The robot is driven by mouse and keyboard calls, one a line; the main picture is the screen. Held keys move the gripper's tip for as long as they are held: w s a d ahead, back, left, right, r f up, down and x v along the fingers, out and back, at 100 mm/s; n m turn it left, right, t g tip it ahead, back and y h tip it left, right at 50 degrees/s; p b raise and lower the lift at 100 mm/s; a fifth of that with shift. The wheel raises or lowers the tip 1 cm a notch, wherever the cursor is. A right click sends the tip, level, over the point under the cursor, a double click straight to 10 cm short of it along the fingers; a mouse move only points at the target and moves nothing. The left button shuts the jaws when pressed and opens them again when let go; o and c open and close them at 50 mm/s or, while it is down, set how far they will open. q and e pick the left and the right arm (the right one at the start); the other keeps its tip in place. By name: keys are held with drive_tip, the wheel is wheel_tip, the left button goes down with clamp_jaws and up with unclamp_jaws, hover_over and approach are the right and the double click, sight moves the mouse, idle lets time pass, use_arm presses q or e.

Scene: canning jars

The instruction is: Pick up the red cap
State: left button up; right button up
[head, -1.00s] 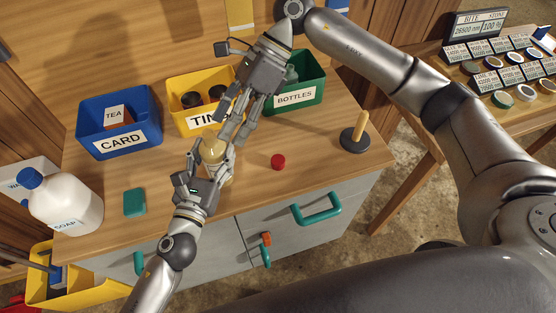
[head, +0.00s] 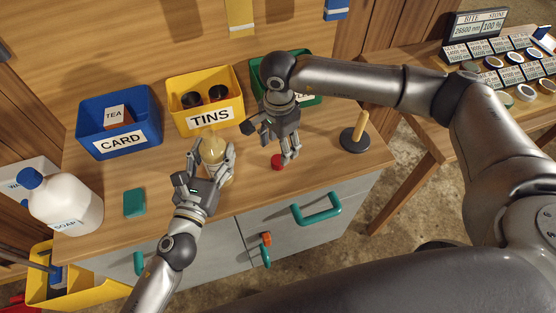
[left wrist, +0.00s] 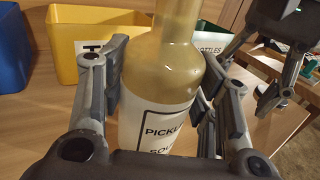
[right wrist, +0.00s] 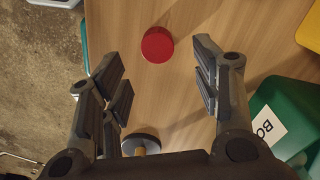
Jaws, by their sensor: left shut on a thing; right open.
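The red cap (head: 277,161) lies on the wooden bench top, right of the bottle. In the right wrist view the red cap (right wrist: 157,45) is past the fingertips, between their lines, and not touched. My right gripper (head: 289,158) is open and empty, pointing down just beside the cap; its fingers also show in the right wrist view (right wrist: 160,75). My left gripper (head: 212,158) is shut on a yellowish bottle (head: 212,150) standing on the bench. In the left wrist view the bottle (left wrist: 165,75) has a label starting "PICKL" and sits between the fingers.
Blue CARD bin (head: 90,130), yellow TINS bin (head: 180,120) and green bin (head: 259,80) stand along the back. A round stand with a wooden peg (head: 355,138) is right of the cap. A soap jug (head: 70,205) and teal block (head: 134,203) are at left.

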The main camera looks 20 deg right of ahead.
sight(278, 159)
drive_tip(key=shift+s+a+f, duration=0.1)
drive_tip(key=shift+f, duration=1.25)
drive_tip(key=shift+s+a+f, duration=0.1)
drive_tip(key=shift+f, duration=1.25)
drive_tip(key=c, duration=0.8)
